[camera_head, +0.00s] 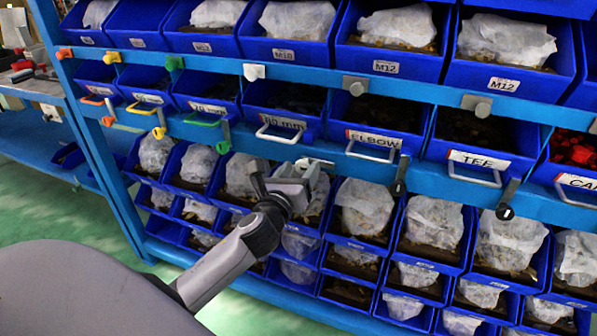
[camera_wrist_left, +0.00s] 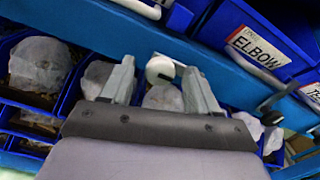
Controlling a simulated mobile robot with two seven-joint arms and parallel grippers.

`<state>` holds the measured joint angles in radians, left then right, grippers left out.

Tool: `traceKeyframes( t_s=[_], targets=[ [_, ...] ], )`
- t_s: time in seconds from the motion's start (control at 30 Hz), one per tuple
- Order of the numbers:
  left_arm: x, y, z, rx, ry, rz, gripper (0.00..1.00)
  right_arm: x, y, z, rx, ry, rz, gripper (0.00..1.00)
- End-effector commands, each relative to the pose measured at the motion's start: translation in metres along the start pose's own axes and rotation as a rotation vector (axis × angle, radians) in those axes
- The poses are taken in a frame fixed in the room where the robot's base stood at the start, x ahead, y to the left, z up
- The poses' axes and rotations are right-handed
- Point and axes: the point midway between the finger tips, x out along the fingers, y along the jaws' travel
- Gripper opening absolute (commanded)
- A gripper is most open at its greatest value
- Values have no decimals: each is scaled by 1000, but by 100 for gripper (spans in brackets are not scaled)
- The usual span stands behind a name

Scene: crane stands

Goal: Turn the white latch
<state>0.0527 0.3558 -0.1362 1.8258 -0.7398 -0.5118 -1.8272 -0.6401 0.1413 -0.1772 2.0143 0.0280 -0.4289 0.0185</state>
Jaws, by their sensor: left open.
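The white latch (camera_wrist_left: 160,69) is a round white knob with a dark notch. In the left wrist view it sits on the blue rail, between and just beyond my fingertips. My left gripper (camera_wrist_left: 157,75) is open, with one finger on each side of the latch in the picture. I cannot tell whether the fingers touch it. In the head view my left gripper (camera_head: 305,172) is at the lower blue rail, below the 40 mm drawer, and largely hides the latch. My right gripper is not in view.
Blue drawers with wire handles (camera_head: 372,153) stand above the lower rail. Black latches (camera_head: 400,183) hang to the right; green (camera_head: 222,147), yellow and orange ones are to the left. Bins with wrapped white bags (camera_head: 364,208) lie below. Another white knob (camera_head: 254,72) is on the upper rail.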

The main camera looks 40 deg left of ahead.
Motion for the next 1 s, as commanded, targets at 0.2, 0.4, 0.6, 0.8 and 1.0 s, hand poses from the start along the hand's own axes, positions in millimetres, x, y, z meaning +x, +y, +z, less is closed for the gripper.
traceKeyframes(
  t_s=[0.2, 0.4, 0.6, 0.8, 1.0],
  targets=[
    [0, 0, 0, -1, 0, 0, 44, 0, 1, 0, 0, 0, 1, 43],
    [0, 0, 0, -1, 0, 0, 4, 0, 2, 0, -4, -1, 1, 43],
    [0, 0, 0, -19, 0, 0, 4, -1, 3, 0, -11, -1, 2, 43],
    [0, 0, 1, -97, -1, 1, 4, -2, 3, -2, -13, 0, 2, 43],
    [0, 0, 1, -246, -1, 1, 4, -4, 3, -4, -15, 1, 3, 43]
  ],
)
